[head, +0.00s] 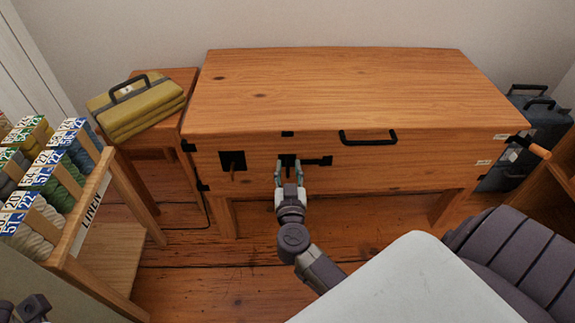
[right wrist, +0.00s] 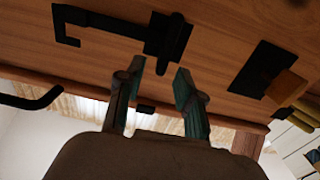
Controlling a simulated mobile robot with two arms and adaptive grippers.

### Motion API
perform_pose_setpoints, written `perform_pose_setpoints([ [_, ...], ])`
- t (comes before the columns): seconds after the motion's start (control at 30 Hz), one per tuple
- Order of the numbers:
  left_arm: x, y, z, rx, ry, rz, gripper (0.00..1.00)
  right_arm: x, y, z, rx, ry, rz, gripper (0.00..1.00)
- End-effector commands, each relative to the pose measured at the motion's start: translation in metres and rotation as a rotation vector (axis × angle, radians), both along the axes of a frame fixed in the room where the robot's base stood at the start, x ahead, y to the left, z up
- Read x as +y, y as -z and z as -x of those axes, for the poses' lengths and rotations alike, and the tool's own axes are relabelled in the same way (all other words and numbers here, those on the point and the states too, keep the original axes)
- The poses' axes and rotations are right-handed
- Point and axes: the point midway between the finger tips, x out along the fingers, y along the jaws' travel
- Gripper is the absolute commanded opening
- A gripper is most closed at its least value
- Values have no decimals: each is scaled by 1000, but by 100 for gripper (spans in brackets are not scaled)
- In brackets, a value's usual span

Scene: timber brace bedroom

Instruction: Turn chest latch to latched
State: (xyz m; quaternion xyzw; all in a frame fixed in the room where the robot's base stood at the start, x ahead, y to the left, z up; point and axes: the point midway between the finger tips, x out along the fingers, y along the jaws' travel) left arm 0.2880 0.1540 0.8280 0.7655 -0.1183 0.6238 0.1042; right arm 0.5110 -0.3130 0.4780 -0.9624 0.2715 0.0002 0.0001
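The wooden chest (head: 330,90) stands against the back wall with its lid down. Its black latch (head: 314,161) is on the front face, with a bar running right from an upright plate. In the right wrist view, which looks upside down, the latch (right wrist: 168,40) has a raised handle piece and a bar reaching left to a hooked end. My right gripper (head: 289,166) is at the latch plate, partly hiding it. In the right wrist view its fingers (right wrist: 161,78) are apart, just short of the handle, with nothing between them. My left gripper (head: 33,308) is at the bottom left corner, partly cut off.
A black plate with a wooden peg (head: 232,161) is left of the latch. A black handle (head: 368,138) is on the chest's front edge. A side table with yellow folded case (head: 140,105) and a yarn rack (head: 85,220) stand left. Blue cases (head: 530,130) stand right.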

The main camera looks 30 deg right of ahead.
Motion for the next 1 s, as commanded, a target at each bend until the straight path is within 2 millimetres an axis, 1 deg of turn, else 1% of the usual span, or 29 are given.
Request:
perform_pose_setpoints([
  [0.03, 0, 6, 0, 1, 0, 0, 39, -4, 2, -8, -3, 0, 1, 36],
  [0.1, 0, 8, 0, 1, 0, 0, 39, -9, 1, -15, -3, 1, 2, 36],
  [0.2, 0, 10, 0, 2, -1, -1, 39, -13, 1, -21, 0, 1, 1, 36],
  [0.33, 0, 11, 0, 3, -1, -1, 39, -16, 0, -25, 0, 0, 0, 36],
  [0.57, 0, 11, -1, 4, 0, -1, 39, -15, 0, -25, 0, 0, 0, 36],
  [0.7, 0, 11, -1, 4, 0, -1, 39, -15, 0, -25, 0, 0, 0, 13],
  [0.77, 0, 11, -1, 4, 0, -1, 39, -15, 0, -25, 0, 0, 0, 3],
  [0.8, 0, 11, -1, 4, 0, -1, 39, -15, 0, -25, 0, 0, 0, 0],
  [1.0, 0, 11, -1, 5, 0, -2, 39, -15, 0, -25, 0, 0, 0, 0],
])
